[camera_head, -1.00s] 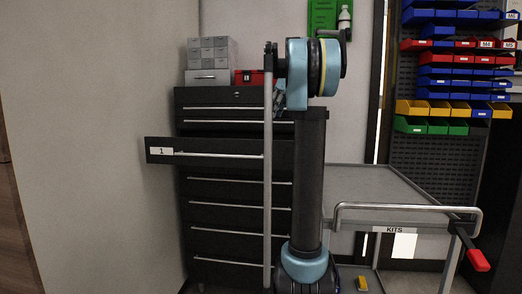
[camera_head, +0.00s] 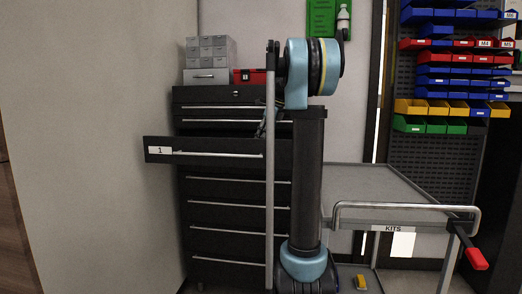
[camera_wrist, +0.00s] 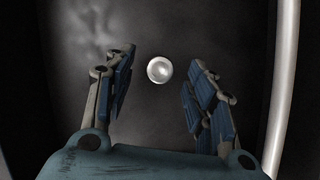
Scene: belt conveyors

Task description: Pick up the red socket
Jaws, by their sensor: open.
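No red socket can be made out in either view. In the wrist view, a small round, shiny, whitish object (camera_wrist: 159,69) lies on the dark floor of a drawer. My gripper (camera_wrist: 162,60) is open above it, with one blue-padded finger on each side. The fingers look apart from the object, and nothing is held. In the head view, the pulled-out drawer labelled 1 (camera_head: 216,152) belongs to a black cabinet (camera_head: 225,218). My arm hides part of this drawer, and the inside of the drawer cannot be seen from there.
The drawer's pale front handle bar (camera_wrist: 285,75) runs along the right of the wrist view. A grey small-parts box (camera_head: 208,60) and a red case (camera_head: 248,77) stand on the cabinet. A KITS cart (camera_head: 375,190) and a rack of coloured bins (camera_head: 440,90) are at right.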

